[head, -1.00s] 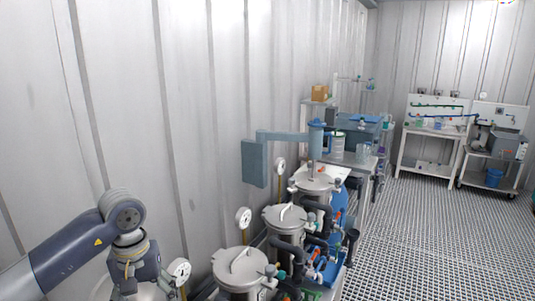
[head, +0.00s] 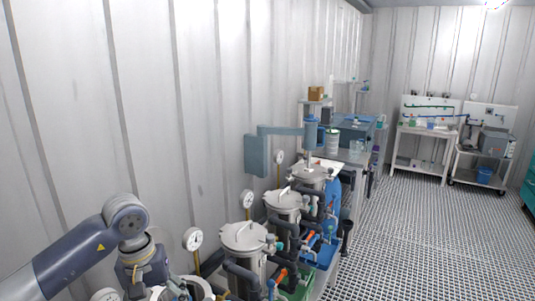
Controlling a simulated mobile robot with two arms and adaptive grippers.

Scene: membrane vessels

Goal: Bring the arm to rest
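My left arm (head: 95,240) comes in from the lower left of the head view. Its elbow is bent and its wrist section points down over the near end of the row of vessels. The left gripper lies below the bottom edge of the picture and cannot be seen. My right arm and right gripper do not show. The membrane vessels are steel cylinders with flat lids: a near one (head: 245,238), a middle one (head: 283,201) and a far one (head: 310,174). Further vessel parts at the bottom edge are partly hidden by my arm.
Pressure gauges (head: 193,239) stand along the wall side of the vessels. Dark pipes with orange and blue handles run on their right. A blue-grey wall bracket (head: 257,155) reaches over the far vessel. The grating floor (head: 430,240) is clear on the right. Benches (head: 421,145) stand at the back.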

